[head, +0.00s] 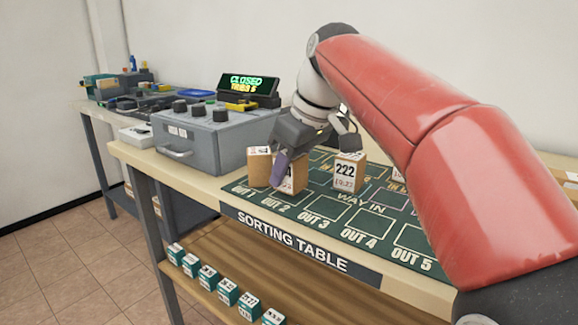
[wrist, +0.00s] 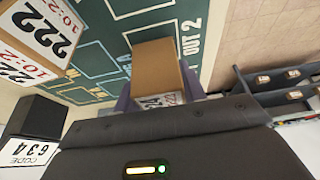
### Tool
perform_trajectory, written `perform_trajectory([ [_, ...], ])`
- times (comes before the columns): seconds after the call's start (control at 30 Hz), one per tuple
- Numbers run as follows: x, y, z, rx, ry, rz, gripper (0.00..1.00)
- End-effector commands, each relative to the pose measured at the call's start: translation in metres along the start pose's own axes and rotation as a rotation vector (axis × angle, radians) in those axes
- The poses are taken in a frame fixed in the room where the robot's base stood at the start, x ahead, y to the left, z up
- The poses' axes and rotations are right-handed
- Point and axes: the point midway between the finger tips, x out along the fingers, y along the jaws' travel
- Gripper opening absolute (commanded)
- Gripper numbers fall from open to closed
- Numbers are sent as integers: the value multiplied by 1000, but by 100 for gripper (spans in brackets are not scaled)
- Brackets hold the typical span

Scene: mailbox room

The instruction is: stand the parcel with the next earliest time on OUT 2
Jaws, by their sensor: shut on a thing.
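My gripper (head: 291,160) is shut on a brown parcel (head: 297,178) at the front left of the sorting table, over or on the OUT 2 square. In the wrist view the held parcel (wrist: 153,62) sits between the purple fingers (wrist: 158,95), beside the OUT 2 lettering (wrist: 190,38). Its label shows only partly, ending in 4; its time is hidden. It looks upright, but I cannot tell whether its base touches the mat. Another parcel (head: 259,166) stands just left, at OUT 1. Parcel 222 (head: 349,171) stands behind right, its time starting 10:2.
The green mat (head: 408,237) has clear OUT 3, OUT 4 and OUT 5 squares. Another parcel (head: 398,174) is partly hidden by my arm. A grey box with knobs (head: 208,140) and a CLOSED display (head: 248,84) stand left. Small boxes (head: 228,291) line the lower shelf.

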Motion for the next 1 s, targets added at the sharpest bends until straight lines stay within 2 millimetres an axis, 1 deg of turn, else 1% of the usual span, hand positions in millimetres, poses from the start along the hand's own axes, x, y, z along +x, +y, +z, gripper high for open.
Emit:
perform_trajectory([
  [0.27, 1, 0, 0, 0, 0, 0, 16],
  [0.8, 11, 0, 5, 0, 1, 0, 16],
  [0.83, 10, 0, 4, 0, 1, 1, 43],
  [1.0, 10, 0, 4, 0, 0, 0, 66],
])
